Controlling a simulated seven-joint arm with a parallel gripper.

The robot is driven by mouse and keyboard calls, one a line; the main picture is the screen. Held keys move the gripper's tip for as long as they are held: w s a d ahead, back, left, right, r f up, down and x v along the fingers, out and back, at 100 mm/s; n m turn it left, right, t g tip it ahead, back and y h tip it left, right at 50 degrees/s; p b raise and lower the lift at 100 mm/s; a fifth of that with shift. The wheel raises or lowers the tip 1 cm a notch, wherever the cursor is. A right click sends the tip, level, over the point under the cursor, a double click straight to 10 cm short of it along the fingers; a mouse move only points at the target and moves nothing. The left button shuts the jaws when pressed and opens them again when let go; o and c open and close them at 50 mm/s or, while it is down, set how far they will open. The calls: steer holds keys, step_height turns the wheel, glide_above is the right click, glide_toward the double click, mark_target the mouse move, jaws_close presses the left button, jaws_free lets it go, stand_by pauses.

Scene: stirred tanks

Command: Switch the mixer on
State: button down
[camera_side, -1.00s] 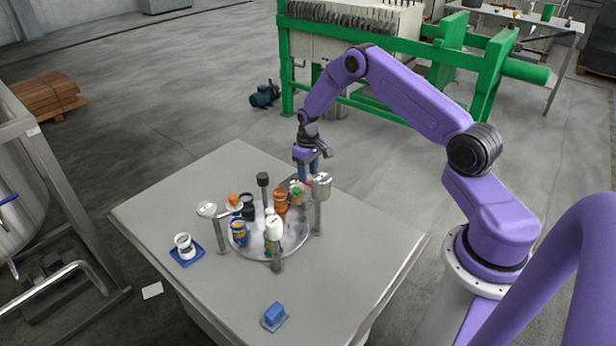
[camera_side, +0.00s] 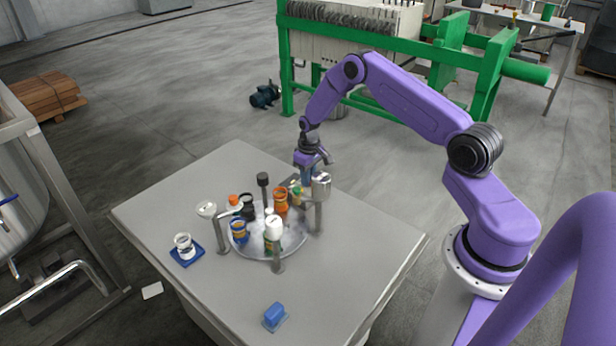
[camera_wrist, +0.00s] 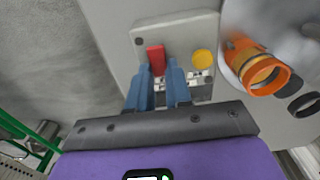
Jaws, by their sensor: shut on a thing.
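A switch plate (camera_wrist: 135,38) with a red switch (camera_wrist: 156,56) and a round yellow part (camera_wrist: 202,59) shows in the wrist view. My gripper (camera_wrist: 161,70) has its blue fingertips close on either side of the red switch, shut on it. In the side view my gripper (camera_side: 306,176) points down at the table's far edge, behind the round metal tray (camera_side: 288,247). The switch is hidden there. Which item is the mixer I cannot tell for sure.
The tray holds an orange jar (camera_side: 281,197), a white-capped bottle (camera_side: 273,228) and other containers, with metal posts (camera_side: 278,262) around it. A white cup (camera_side: 184,246) on a blue pad and a blue block (camera_side: 274,315) stand apart. The table's (camera_side: 225,300) front is mostly clear.

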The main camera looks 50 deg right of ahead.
steer(key=shift+s+a+t, duration=0.1)
steer(key=shift+s+t, duration=0.15)
steer(key=shift+t, duration=0.85)
steer(key=shift+r, duration=0.1)
steer(key=c, duration=1)
jaws_free()
steer(key=shift+c, duration=0.2)
steer(key=v, duration=1.7)
steer(key=shift+r, duration=0.2)
steer(key=shift+s, duration=0.2)
